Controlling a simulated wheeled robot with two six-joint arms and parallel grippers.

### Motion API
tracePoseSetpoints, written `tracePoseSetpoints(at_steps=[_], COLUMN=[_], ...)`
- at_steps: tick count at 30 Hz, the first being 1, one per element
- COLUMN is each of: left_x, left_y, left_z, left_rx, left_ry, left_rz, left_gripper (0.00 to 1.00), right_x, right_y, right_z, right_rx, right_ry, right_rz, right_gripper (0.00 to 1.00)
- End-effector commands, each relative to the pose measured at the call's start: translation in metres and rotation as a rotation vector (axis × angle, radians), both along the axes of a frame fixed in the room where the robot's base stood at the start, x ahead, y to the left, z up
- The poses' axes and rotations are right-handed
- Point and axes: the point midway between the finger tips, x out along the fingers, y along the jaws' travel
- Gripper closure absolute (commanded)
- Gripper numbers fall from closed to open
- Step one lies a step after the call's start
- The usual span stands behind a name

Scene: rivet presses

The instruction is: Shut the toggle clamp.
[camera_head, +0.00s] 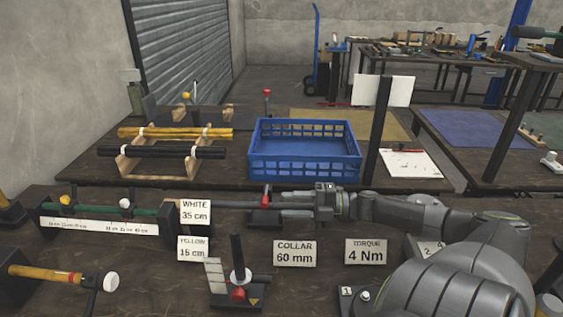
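What looks like the toggle clamp, a red-tipped lever (265,200) on a dark base (264,220), stands at the middle of the near bench, at the bar's end. My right gripper (284,205) reaches in from the right and points left, its fingertips just right of the red lever. Its two fingers are apart, one above the other, and a grey bar (236,204) lies in line with them. I cannot tell whether the fingers touch the clamp. The clamp's lower parts are small and dark. My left gripper is not in view.
A black upright post with a white collar and red knob (238,294) stands in front. Label cards, such as COLLAR 60 mm (295,254), stand nearby. A blue crate (305,168) and a rod rack (128,165) are behind. A yellow-handled tool (45,273) is at front left.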

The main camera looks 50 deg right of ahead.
Motion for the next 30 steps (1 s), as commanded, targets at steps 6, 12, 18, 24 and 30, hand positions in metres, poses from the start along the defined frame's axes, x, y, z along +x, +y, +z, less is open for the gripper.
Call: tracePoseSetpoints(at_steps=[6,12,18,24,30], left_x=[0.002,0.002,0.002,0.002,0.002], left_y=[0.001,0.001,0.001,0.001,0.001], left_z=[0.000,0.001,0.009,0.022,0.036], left_rx=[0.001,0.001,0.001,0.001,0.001], left_ry=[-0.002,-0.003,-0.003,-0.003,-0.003], left_rz=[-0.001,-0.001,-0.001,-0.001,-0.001], left_gripper=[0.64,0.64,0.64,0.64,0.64], right_x=[-0.002,-0.002,-0.009,-0.018,-0.024], right_y=[-0.001,-0.002,-0.011,-0.025,-0.037], right_z=[0.000,0.002,0.015,0.037,0.064], right_rx=[0.001,0.011,0.131,0.371,0.662], right_ry=[-0.001,0.013,0.150,0.416,0.730], right_rz=[0.000,0.000,-0.001,-0.018,-0.063], right_gripper=[0.62,0.79,1.00,1.00,1.00])
